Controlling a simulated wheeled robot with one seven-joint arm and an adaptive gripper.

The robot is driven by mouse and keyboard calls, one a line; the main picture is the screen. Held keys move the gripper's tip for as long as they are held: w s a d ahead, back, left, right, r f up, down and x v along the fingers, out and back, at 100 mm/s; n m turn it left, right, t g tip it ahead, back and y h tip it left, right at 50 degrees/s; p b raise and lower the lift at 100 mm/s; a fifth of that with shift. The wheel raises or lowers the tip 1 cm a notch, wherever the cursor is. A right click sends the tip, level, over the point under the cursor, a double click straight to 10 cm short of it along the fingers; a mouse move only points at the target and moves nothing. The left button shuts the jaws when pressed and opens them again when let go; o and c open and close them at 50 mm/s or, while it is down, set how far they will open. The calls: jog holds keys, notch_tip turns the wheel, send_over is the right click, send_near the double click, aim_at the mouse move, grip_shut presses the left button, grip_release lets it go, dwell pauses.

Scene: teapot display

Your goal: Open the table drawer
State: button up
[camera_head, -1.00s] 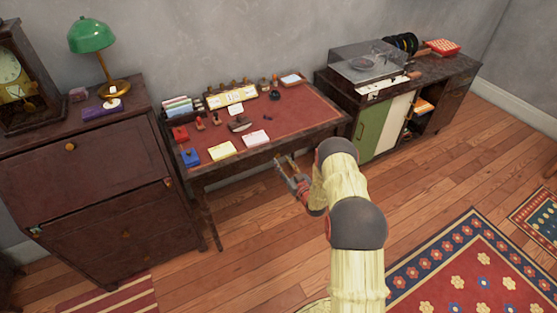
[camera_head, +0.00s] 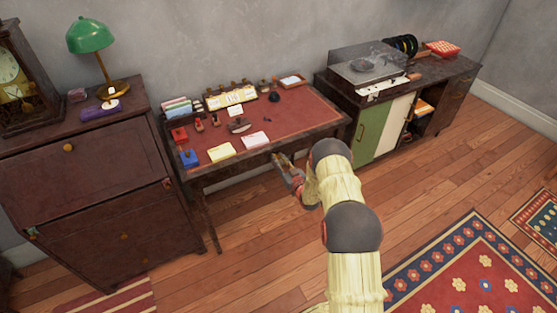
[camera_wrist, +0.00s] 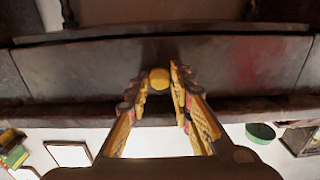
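The table (camera_head: 303,112) has a red top and a dark wooden frame, and stands against the wall. Its drawer front (camera_wrist: 235,65) spans the wrist view as a dark panel and looks closed. A round yellow knob (camera_wrist: 159,78) sits at the panel's middle. My gripper (camera_head: 281,158) is at the table's front edge, right of its middle. In the wrist view, my gripper (camera_wrist: 158,80) has one finger on each side of the knob. The fingers look apart, with narrow gaps to the knob; firm contact cannot be made out.
Stamps, papers and small boxes (camera_head: 190,157) stand on the tabletop. A dark cabinet (camera_head: 85,165) with a green lamp (camera_head: 91,35) is on the left. A record-player cabinet (camera_head: 400,125) is on the right. The wooden floor (camera_head: 250,240) before the table is mostly clear.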

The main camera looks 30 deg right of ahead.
grip_shut()
dwell(0.3)
jog(key=shift+s, duration=0.1)
jog(key=s+p, duration=0.3)
jog(key=s, duration=1.6)
jog(key=shift+d, duration=0.35)
jog(key=o, duration=0.6)
grip_release()
jog(key=shift+c, duration=0.2)
jog(key=shift+s, duration=0.15)
jog(key=s, duration=1.1)
jog(key=shift+s+d, duration=0.2)
jog(key=shift+s, duration=0.15)
